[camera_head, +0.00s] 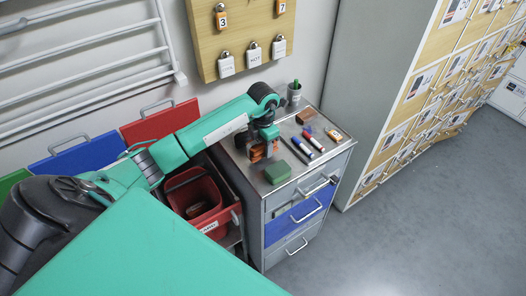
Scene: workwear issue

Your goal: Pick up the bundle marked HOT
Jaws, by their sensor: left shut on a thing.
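A white tag marked HOT (254,56) hangs with its metal ring on the wooden board (240,25) on the wall. It hangs between two other white tags (226,65) and (279,48). My left gripper (262,150) is low over the grey cabinet's top, well below the board and away from the HOT tag. It is shut on a small orange-brown thing (257,155), partly hidden by the fingers; I cannot tell just what it is. My right gripper is not in view.
On the cabinet top (262,186) lie a green block (277,172), a brown block (306,116), several markers (313,143) and a grey cup (294,93). A red bin (195,195) stands left of the cabinet. Tall lockers (430,90) stand at right. The floor (430,220) is clear.

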